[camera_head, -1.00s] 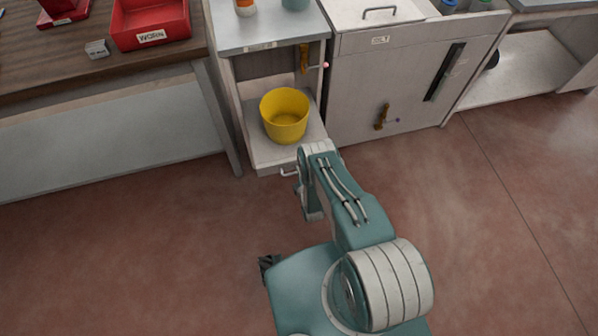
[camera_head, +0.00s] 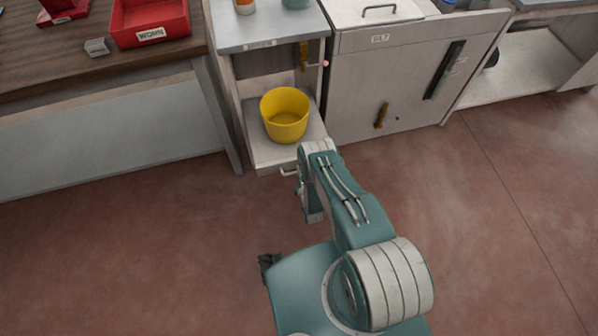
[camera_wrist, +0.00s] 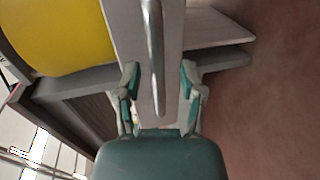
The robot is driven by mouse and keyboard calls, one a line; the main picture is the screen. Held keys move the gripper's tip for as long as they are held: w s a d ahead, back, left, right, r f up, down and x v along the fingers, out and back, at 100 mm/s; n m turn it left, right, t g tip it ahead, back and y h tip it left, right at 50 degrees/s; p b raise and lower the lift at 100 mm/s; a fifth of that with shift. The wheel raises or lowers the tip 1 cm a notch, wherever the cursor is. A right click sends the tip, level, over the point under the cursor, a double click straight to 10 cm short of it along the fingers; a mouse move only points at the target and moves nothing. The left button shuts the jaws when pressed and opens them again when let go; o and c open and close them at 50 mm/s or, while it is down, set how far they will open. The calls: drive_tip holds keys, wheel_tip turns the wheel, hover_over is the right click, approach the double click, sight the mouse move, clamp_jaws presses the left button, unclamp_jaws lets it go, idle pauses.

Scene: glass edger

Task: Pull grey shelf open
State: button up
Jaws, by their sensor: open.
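The grey shelf (camera_head: 262,153) is a low pull-out panel at the bottom of the open cabinet, carrying a yellow bucket (camera_head: 285,116). Its metal bar handle (camera_head: 289,171) is on its front edge, just left of my arm's end. In the wrist view the handle (camera_wrist: 154,50) runs down the middle of the pale shelf front (camera_wrist: 172,40). My gripper (camera_wrist: 160,72) is open, with one finger on each side of the handle's lower part and visible gaps between them. In the head view my arm hides most of the gripper.
A grey-white cabinet (camera_head: 390,95) with brown latches stands right of the shelf. A wooden-topped bench (camera_head: 90,75) with a red bin (camera_head: 150,22) stands to the left. The reddish floor (camera_head: 130,240) in front is clear.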

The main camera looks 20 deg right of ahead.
drive_tip(key=v, duration=1.1)
drive_tip(key=shift+s, duration=0.15)
